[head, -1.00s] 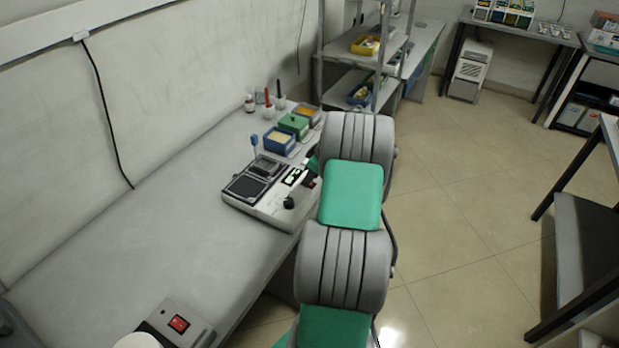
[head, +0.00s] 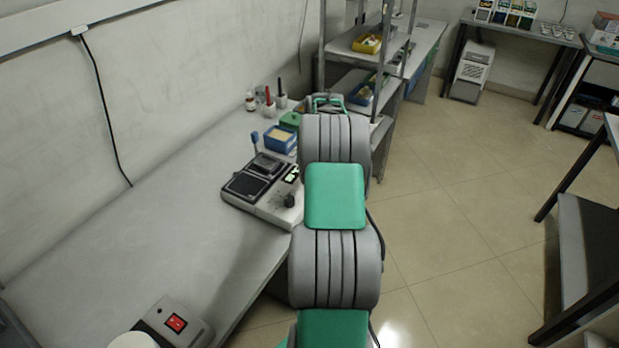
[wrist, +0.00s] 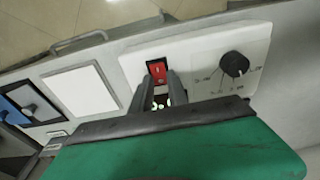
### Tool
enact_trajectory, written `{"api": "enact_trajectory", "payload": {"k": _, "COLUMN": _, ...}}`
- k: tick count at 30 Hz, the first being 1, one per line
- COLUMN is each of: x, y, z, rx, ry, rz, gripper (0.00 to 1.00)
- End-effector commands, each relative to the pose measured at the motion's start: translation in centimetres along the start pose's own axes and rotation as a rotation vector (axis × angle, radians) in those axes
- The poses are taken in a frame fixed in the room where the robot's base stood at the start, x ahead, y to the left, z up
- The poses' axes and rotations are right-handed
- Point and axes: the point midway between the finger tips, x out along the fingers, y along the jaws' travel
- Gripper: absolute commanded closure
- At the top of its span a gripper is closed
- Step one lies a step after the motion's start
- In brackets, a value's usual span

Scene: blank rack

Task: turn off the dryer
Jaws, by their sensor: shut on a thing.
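A white and grey tabletop machine (head: 238,198) stands on the bench, with dark square plates, a lit display and a black knob (head: 289,200); I take it for the dryer. In the wrist view its panel (wrist: 205,52) shows a red rocker switch (wrist: 157,71) and the black knob (wrist: 234,64) to the right. My gripper (wrist: 159,79) is at the switch, its two dark fingers close together with the switch between their tips. In the head view my arm hides the gripper and this switch. The switch's on or off position is unclear.
A second device with a red switch (head: 176,323) sits at the bench's near end. A blue box (head: 281,139) and small bottles stand behind the machine. A metal shelf (head: 352,82) rises beyond. The left part of the bench (head: 130,225) is clear.

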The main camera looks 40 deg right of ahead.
Motion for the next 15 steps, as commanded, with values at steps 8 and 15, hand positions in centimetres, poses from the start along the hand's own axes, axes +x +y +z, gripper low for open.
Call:
{"api": "enact_trajectory", "payload": {"k": 8, "x": -0.02, "y": -0.02, "z": 0.02, "rx": 0.000, "ry": 0.001, "rz": -0.001, "gripper": 0.73}}
{"api": "enact_trajectory", "payload": {"k": 15, "x": -0.01, "y": -0.03, "z": 0.01, "rx": 0.000, "ry": 0.001, "rz": -0.001, "gripper": 0.58}}
